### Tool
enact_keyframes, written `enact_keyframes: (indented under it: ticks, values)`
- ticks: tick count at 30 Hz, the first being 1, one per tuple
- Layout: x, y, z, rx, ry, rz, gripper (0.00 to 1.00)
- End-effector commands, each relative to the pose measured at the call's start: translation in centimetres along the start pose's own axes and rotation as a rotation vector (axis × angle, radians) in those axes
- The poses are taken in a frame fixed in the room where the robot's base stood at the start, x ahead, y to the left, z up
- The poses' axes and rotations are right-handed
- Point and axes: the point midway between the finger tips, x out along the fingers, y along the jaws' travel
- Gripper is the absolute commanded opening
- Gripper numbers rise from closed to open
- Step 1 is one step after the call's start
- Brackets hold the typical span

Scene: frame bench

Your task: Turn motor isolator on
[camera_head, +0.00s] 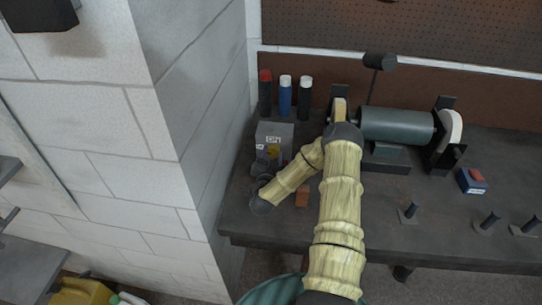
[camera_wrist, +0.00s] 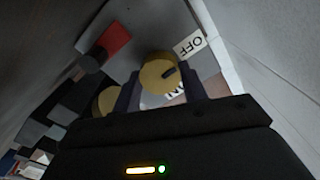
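The motor isolator is a grey box (camera_head: 284,131) with an ON label, at the bench's left end by the wall. Its yellow round knob (camera_wrist: 156,70) shows in the wrist view with a dark pointer mark. The OFF label (camera_wrist: 190,45) is above right of the knob; the other label (camera_wrist: 168,96) is partly hidden below it. My gripper (camera_head: 262,166) is in front of the box. In the wrist view, my gripper (camera_wrist: 159,82) has its fingers apart, one each side of the knob. I cannot tell whether they touch it.
Several capped cans (camera_head: 285,97) stand behind the box. A small orange-brown block (camera_head: 302,196) lies near my arm. The block wall (camera_head: 205,100) is close on the left.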

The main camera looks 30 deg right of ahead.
Motion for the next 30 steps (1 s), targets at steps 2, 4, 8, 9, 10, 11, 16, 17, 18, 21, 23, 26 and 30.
enact_keyframes:
  ticks: [2, 4, 8, 9, 10, 11, 16, 17, 18, 21, 23, 26, 30]
  values:
    - [-0.02, 0.08, 0.04, -0.002, 0.000, 0.002, 0.20]
    - [-0.04, 0.06, 0.07, -0.002, -0.001, 0.002, 0.20]
    - [-0.08, 0.03, 0.14, 0.005, -0.001, 0.002, 0.20]
    - [-0.09, 0.03, 0.17, 0.010, -0.002, 0.002, 0.20]
    - [-0.10, 0.03, 0.18, 0.015, -0.002, 0.002, 0.20]
    - [-0.10, 0.04, 0.20, 0.020, -0.002, 0.002, 0.20]
    - [-0.12, 0.08, 0.30, 0.075, -0.002, 0.002, 0.20]
    - [-0.12, 0.08, 0.32, 0.089, -0.003, 0.002, 0.20]
    - [-0.12, 0.09, 0.33, 0.110, -0.003, 0.002, 0.20]
    - [-0.13, 0.09, 0.39, 0.173, -0.003, 0.002, 0.20]
    - [-0.14, 0.10, 0.44, 0.218, -0.004, 0.002, 0.20]
    - [-0.13, 0.11, 0.47, 0.301, -0.003, 0.002, 0.20]
    - [-0.12, 0.18, 0.50, 0.430, -0.003, 0.003, 0.20]
